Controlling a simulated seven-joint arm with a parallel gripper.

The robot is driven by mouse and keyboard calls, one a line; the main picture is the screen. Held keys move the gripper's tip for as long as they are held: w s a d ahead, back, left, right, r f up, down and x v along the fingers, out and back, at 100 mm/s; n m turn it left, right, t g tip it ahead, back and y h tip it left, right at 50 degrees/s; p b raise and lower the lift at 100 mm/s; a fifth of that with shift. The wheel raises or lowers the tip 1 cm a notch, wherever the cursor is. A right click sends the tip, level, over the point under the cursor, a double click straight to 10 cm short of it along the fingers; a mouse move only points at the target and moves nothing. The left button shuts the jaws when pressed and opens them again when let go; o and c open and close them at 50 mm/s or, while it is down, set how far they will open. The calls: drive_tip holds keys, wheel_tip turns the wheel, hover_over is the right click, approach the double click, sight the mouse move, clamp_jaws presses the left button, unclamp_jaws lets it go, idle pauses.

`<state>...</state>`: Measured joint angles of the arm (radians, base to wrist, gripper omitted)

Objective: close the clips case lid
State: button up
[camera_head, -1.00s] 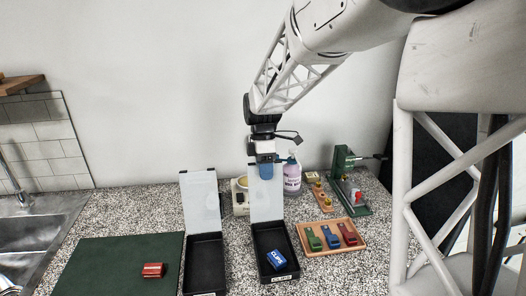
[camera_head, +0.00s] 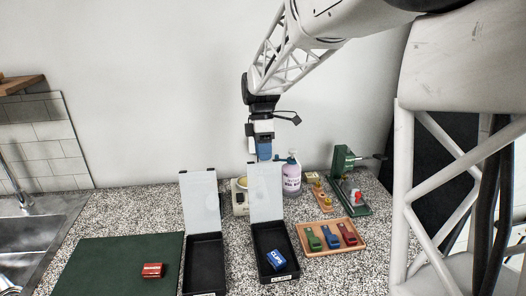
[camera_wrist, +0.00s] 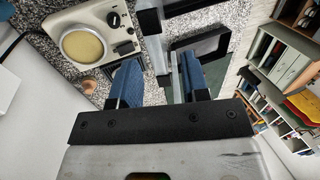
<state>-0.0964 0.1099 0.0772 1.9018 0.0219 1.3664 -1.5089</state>
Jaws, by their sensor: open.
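The clips case (camera_head: 291,263) is a black open-topped case with a small front label, and a blue clips box (camera_head: 276,260) lies tilted inside it. Its pale translucent lid (camera_head: 267,194) stands upright and open at the back edge of the case. My gripper (camera_head: 264,157) points down just above the lid's top edge in the head view. In the wrist view my gripper (camera_wrist: 160,82) shows its two blue fingers apart. Whether the fingertips touch the lid cannot be told.
A second black case (camera_head: 204,264) with an upright open lid stands to the left. A green mat (camera_head: 110,262) holds a red block. A wooden tray (camera_head: 330,248) with several coloured pieces, a lilac bottle (camera_head: 291,180) and a green press (camera_head: 345,180) are to the right.

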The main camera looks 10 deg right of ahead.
drive_tip(key=shift+s, duration=0.1)
drive_tip(key=shift+s+d+r+m, duration=0.15)
drive_tip(key=shift+s+r+m, duration=0.15)
drive_tip(key=shift+s, duration=0.2)
drive_tip(key=s+d+m+t, duration=0.3)
drive_tip(key=s+m, duration=0.6)
drive_tip(key=s, duration=0.8)
drive_tip(key=s+d+f+m+t, duration=0.1)
drive_tip(key=s+d+m+t, duration=0.2)
drive_tip(key=s+m, duration=0.6)
drive_tip(key=shift+s+d+f, duration=0.25)
drive_tip(key=shift+s+d, duration=0.15)
drive_tip(key=shift+s, duration=4.05)
